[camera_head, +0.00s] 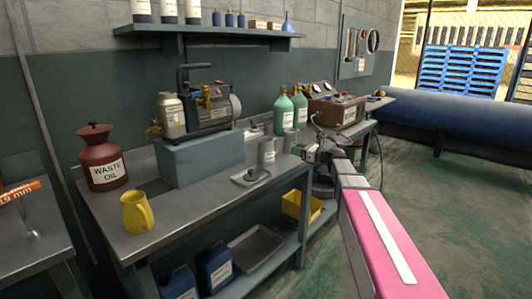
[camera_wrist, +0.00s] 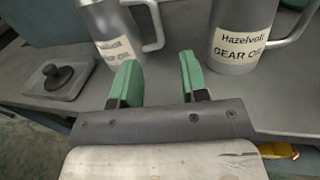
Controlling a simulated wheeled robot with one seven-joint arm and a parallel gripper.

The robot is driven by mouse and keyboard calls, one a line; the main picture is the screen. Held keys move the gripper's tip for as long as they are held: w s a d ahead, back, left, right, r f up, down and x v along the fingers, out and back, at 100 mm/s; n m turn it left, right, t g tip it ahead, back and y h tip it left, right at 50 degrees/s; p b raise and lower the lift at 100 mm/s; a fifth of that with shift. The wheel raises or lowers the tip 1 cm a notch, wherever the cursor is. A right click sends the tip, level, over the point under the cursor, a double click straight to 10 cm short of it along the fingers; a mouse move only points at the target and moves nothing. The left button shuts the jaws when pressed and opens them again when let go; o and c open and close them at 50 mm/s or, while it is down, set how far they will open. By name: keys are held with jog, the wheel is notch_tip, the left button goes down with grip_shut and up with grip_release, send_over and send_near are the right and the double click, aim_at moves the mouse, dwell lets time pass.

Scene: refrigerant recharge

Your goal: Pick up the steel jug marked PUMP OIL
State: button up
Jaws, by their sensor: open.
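Two steel jugs with handles stand on the bench. The left steel jug (camera_head: 267,152) also shows in the wrist view (camera_wrist: 113,25), cut off at the top; its pale label is too blurred to read in full. The right steel jug (camera_head: 290,141) has a label reading GEAR OIL in the wrist view (camera_wrist: 238,70). I cannot read PUMP OIL on either. My gripper (camera_wrist: 159,80) is open and empty, its green fingers apart. It is in front of the jugs, pointing between them, with the left jug's handle just beyond. It also shows in the head view (camera_head: 312,153).
A small tray with a black knob (camera_wrist: 57,76) lies left of the jugs. A yellow jug (camera_head: 137,213) and a red WASTE OIL can (camera_head: 103,160) stand at the bench's left. A pump on a blue block (camera_head: 200,158) and green bottles (camera_head: 284,113) stand behind. The bench front is clear.

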jog(key=x, duration=0.5)
jog(key=shift+x, duration=2.9)
jog(key=shift+s, duration=0.2)
grip_shut()
